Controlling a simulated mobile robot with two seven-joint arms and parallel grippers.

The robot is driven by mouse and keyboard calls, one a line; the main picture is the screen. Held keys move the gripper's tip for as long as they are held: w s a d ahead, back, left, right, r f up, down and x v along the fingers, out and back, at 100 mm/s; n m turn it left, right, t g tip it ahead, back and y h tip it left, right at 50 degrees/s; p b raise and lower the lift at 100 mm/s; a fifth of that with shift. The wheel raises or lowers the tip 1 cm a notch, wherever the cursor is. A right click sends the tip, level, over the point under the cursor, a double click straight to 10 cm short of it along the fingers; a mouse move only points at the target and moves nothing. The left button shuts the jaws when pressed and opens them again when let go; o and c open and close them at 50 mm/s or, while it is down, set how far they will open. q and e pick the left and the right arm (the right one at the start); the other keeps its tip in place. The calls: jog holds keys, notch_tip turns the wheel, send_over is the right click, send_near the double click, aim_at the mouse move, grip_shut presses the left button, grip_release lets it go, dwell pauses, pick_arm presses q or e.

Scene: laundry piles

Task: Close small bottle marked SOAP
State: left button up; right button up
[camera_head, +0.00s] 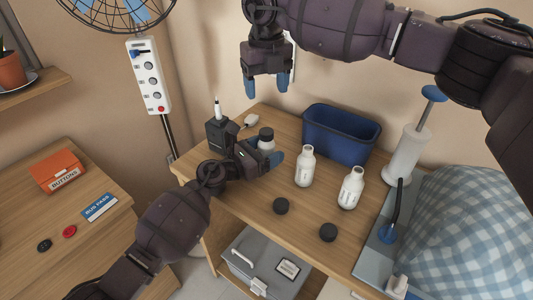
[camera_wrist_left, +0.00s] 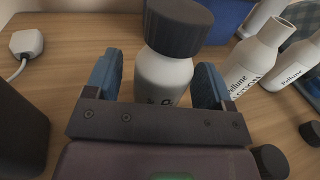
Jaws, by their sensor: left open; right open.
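A small white bottle with a wide dark cap (camera_head: 266,134) stands at the back left of the table. In the left wrist view this bottle (camera_wrist_left: 163,75) is upright between the fingers of my left gripper (camera_wrist_left: 156,88), with the cap on top; its label is mostly hidden. I cannot tell how tightly the cap sits. My left gripper (camera_head: 268,158) is open around the bottle. My right gripper (camera_head: 267,88) is open and empty, raised above the table's back left, pointing down.
Two uncapped white bottles (camera_head: 305,167) (camera_head: 351,188) stand to the right. Two loose dark caps (camera_head: 281,206) (camera_head: 328,232) lie in front of them. A blue bin (camera_head: 341,135) stands behind. A dark box-shaped device (camera_head: 219,134) is close at the left.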

pick_arm(q)
jog(key=v, duration=1)
jog(key=shift+s+a+p, duration=0.25)
jog(key=shift+a+p, duration=0.05)
jog(key=shift+p, duration=0.1)
pick_arm(e)
notch_tip(320, 180, up, 3)
jog(key=shift+s+f, duration=0.15)
jog(key=shift+f, duration=0.05)
